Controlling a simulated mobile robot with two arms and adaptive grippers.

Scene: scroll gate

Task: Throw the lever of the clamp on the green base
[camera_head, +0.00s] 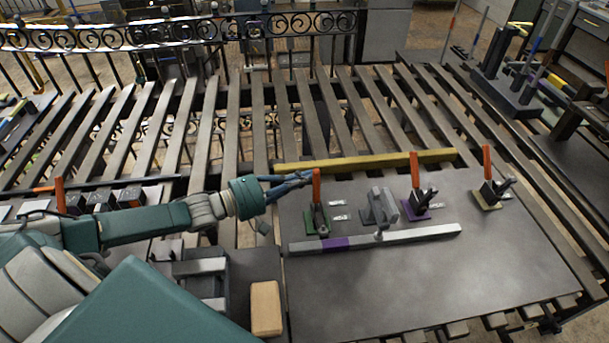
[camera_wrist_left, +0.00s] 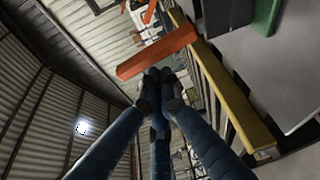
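The clamp on the green base (camera_head: 309,222) stands at the left end of the dark table plate, and its orange lever (camera_head: 316,186) points upright. My left gripper (camera_head: 300,180) reaches in from the left, with its fingertips just left of the upper part of that lever. In the left wrist view the blue fingers of my left gripper (camera_wrist_left: 158,80) come together at the tips, with nothing visible between them. The orange lever (camera_wrist_left: 158,52) lies across just beyond the tips; I cannot tell whether they touch. A green part (camera_wrist_left: 268,14) shows at the top right there. My right gripper is not in view.
Clamps on a purple base (camera_head: 415,211) and a yellowish base (camera_head: 487,200) stand to the right, levers upright. A grey clamp-like block (camera_head: 380,206) stands between. A yellow bar (camera_head: 370,161) runs behind, a grey bar (camera_head: 415,234) in front. The front of the plate is clear.

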